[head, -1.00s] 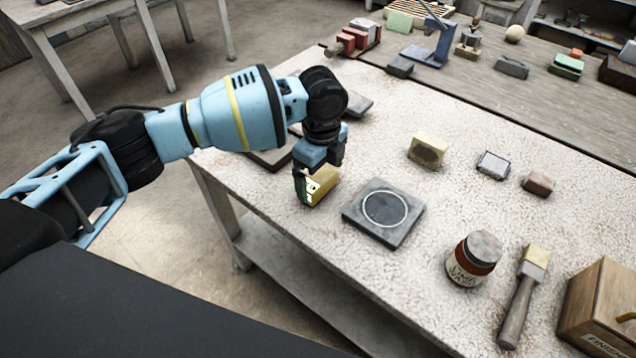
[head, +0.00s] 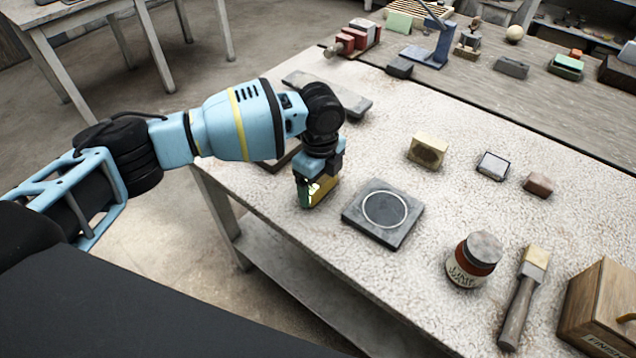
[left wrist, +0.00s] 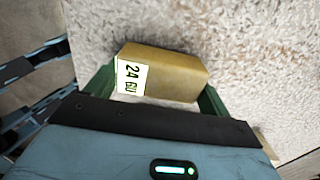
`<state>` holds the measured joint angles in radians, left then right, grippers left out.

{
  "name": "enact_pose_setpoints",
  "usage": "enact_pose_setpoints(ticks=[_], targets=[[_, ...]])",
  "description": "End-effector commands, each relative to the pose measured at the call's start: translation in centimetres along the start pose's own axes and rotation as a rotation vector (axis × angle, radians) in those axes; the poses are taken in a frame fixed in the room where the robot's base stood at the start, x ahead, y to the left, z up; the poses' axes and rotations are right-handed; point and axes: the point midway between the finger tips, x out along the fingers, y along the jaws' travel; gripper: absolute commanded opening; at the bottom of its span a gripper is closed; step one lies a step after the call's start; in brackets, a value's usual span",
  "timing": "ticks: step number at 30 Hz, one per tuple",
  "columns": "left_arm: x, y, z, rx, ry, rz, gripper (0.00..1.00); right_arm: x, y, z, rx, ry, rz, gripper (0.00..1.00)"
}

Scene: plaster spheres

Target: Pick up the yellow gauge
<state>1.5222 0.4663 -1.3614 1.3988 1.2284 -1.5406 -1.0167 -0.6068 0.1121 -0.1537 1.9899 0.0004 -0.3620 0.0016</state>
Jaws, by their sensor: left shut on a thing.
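The yellow gauge (head: 325,190) is a small block near the left edge of the pale, rough-topped table. In the left wrist view the gauge (left wrist: 175,75) shows its plain yellow top and a white end label with "24" and further marks. My left gripper (head: 317,191) points down over it and is shut on it, with a green finger at each end. The fingers hide part of the gauge in the head view. I cannot tell whether its underside touches the table. My right gripper is not in view.
A dark square plate with a pale ring (head: 358,230) lies just right of the gauge. A yellowish block (head: 427,152) lies farther back.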

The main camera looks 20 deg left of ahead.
Motion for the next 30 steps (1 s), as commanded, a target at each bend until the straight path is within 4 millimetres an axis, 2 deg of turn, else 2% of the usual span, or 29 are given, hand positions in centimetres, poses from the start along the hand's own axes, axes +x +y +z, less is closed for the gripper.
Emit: enact_pose_setpoints(ticks=[8, 14, 20, 30], targets=[[-0.9, -0.1, 0.0, 0.001, 0.001, -0.003, 0.54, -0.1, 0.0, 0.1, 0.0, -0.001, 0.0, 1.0], [-3.5, -0.1, 0.0, 0.001, 0.001, -0.005, 0.54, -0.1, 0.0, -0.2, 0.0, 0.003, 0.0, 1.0], [-4.1, 3.1, -1.9, 0.006, 0.001, -0.003, 0.54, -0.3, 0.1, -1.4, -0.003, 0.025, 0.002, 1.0], [-4.8, 9.9, -5.8, 0.004, 0.001, -0.003, 0.54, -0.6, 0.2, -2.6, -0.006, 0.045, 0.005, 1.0]])
